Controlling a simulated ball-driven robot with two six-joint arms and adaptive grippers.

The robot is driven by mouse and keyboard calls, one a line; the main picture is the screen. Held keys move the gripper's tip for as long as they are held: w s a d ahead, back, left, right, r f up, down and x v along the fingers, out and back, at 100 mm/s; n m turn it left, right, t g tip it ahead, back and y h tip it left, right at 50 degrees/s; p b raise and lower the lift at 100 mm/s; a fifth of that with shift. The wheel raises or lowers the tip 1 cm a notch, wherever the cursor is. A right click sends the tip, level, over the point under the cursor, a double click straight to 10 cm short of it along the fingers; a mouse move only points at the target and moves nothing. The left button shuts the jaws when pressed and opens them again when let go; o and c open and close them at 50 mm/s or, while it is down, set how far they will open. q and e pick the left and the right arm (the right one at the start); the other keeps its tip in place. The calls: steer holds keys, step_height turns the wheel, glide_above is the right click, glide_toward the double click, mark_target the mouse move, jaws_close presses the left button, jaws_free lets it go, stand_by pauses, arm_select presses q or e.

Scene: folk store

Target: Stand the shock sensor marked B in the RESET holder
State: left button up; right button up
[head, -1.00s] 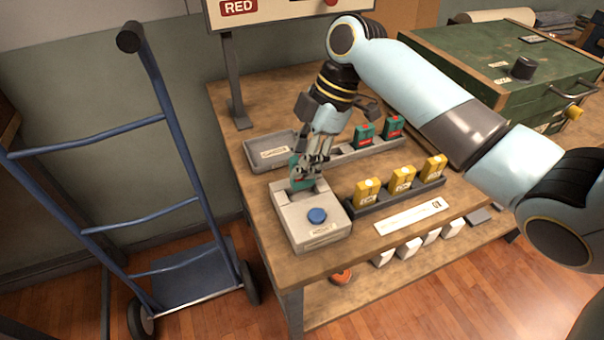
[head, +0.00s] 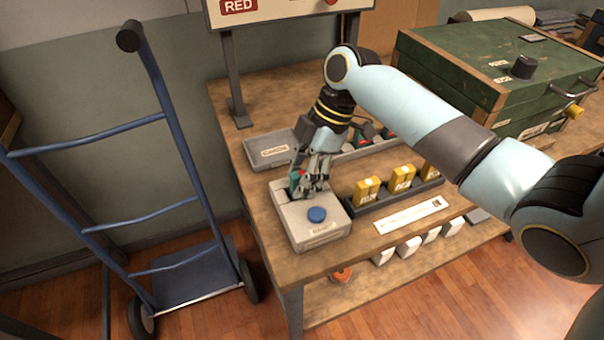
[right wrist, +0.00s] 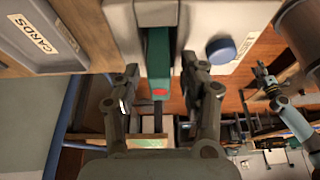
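A green sensor (head: 295,181) stands in the slot of the grey box with a blue button (head: 317,214), which I take to be the RESET holder (head: 312,237). Its letter is not readable. In the right wrist view the green sensor (right wrist: 158,60), with a red spot at its near end, sits in the slot of the grey box (right wrist: 215,25). My right gripper (head: 316,178) is at the slot. In the right wrist view its fingers (right wrist: 160,92) are spread on either side of the sensor, with gaps showing.
A grey tray labelled CARDS (head: 268,153) lies behind the box, with other green sensors (head: 366,131) partly hidden by my arm. A dark rack (head: 385,202) of yellow sensors is to the right. A green chest (head: 480,75) stands at the back right; a blue hand truck (head: 165,200) is at left.

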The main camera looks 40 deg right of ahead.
steer(key=shift+r, duration=0.1)
steer(key=v, duration=1.2)
